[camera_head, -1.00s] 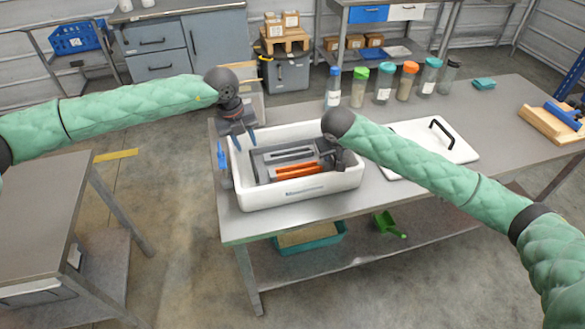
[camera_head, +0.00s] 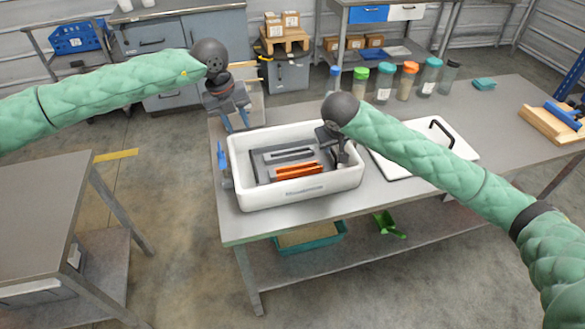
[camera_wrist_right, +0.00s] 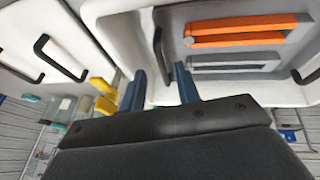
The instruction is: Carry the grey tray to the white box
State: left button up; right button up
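The grey tray (camera_head: 262,160) sits inside the white box (camera_head: 295,196) on the table. Orange bars (camera_head: 298,170) and a slot lie on the tray. In the right wrist view the tray (camera_wrist_right: 206,42) shows in the box, with a black handle (camera_wrist_right: 160,55) at each end. My left gripper (camera_head: 238,120) is open and empty, above the box's left back corner. My right gripper (camera_wrist_right: 160,72) is open at the box's right end. In its wrist view the near handle appears between the fingertips; I cannot tell if they touch it.
A white lid (camera_head: 463,152) with a black handle lies right of the box. Several colored-cap jars (camera_head: 408,80) stand along the table's back. A wooden block (camera_head: 545,124) is at the far right. A side table (camera_head: 35,215) stands at left, with floor between.

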jog(key=shift+v, duration=2.75)
